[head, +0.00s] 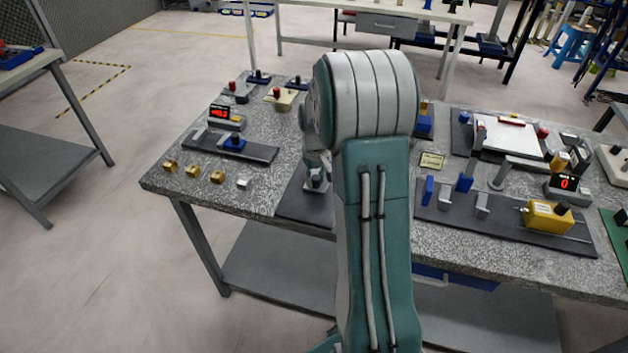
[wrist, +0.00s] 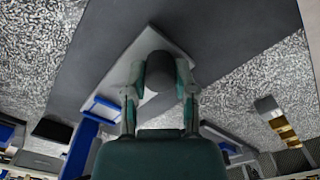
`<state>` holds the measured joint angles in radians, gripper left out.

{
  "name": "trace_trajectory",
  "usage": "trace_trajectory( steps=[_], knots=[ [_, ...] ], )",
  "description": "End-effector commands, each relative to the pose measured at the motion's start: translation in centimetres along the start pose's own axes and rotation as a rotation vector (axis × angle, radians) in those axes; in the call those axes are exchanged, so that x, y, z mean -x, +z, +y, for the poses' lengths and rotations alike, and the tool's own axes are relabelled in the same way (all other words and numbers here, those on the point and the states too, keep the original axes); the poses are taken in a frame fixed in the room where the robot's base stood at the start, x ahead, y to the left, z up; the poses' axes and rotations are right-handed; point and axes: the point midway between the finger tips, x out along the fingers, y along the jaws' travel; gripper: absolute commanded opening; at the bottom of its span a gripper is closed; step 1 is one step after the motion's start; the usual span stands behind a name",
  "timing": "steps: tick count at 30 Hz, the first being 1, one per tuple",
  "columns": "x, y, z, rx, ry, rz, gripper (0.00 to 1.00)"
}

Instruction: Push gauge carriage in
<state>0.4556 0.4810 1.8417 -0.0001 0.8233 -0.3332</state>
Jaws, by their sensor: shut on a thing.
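My gripper (wrist: 160,92) is shut on a dark round knob (wrist: 160,70), with one finger on each side of it. The knob stands over a pale grey carriage plate (wrist: 142,48), which lies on a dark base plate (wrist: 225,30). I take this knobbed part to be the gauge carriage, but no label shows. In the head view my gripper (head: 317,180) is low over the dark base plate (head: 300,205) near the bench's front edge. My arm hides most of the fixture there, including what lies behind the carriage.
To the left are a blue knobbed block (head: 235,142), a red-digit display (head: 221,113) and several small brass blocks (head: 217,177). To the right, a yellow knobbed block (head: 548,215) sits on a long dark plate. Blue parts (wrist: 103,107) stand close beside my gripper.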

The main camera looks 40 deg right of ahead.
Motion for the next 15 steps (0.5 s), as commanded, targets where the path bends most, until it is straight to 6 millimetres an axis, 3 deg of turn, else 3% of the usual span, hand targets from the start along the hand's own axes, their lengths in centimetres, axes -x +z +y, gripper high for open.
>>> trace_trajectory(
  steps=[1,3,15],
  knots=[
    [0.02,-0.21,0.09,-0.001,0.002,0.007,0.4],
    [0.04,-0.22,0.11,-0.001,0.002,0.008,0.7],
    [0.24,-0.13,0.01,0.0,0.002,0.005,0.7]
  ],
)
